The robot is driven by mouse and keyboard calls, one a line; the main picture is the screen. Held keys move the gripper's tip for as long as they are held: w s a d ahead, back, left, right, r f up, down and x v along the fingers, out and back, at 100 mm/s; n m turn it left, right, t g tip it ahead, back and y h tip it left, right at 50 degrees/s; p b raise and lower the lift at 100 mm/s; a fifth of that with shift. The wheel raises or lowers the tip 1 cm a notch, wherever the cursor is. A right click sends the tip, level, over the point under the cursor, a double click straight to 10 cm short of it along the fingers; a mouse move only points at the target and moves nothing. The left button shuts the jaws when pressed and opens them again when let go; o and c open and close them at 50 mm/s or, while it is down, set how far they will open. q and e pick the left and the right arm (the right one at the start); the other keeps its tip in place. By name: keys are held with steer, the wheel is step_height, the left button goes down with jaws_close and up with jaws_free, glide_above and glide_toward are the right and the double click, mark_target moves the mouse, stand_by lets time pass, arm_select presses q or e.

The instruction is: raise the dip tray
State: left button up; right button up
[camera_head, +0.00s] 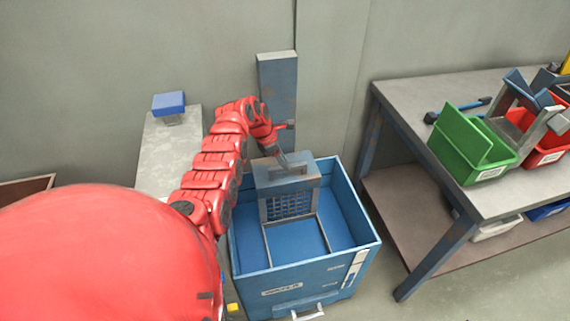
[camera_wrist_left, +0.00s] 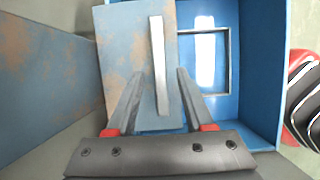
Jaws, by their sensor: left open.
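The dip tray (camera_head: 288,203) is a grey-blue frame with a mesh panel and a flat top plate. It stands inside the open blue tank (camera_head: 358,206), toward its back. My left gripper (camera_head: 285,162) is at the top plate, beside the tray's handle. In the left wrist view the plate (camera_wrist_left: 130,50) has rusty patches and carries a pale bar handle (camera_wrist_left: 159,45). The open fingers of my left gripper (camera_wrist_left: 161,72) lie one on each side of the bar's near part, with gaps showing. Whether they touch the plate is unclear. My right gripper is in neither view.
A blue-grey post (camera_head: 277,90) stands behind the tank. A blue block (camera_head: 169,102) tops a grey stand at the left. On the right, a workbench (camera_head: 420,95) holds a green bin (camera_head: 462,155) and a red bin (camera_head: 547,157). Floor shows between tank and bench.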

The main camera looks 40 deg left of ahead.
arm_select(q)
steer(key=shift+x, duration=1.05)
jaws_close()
stand_by(0.8)
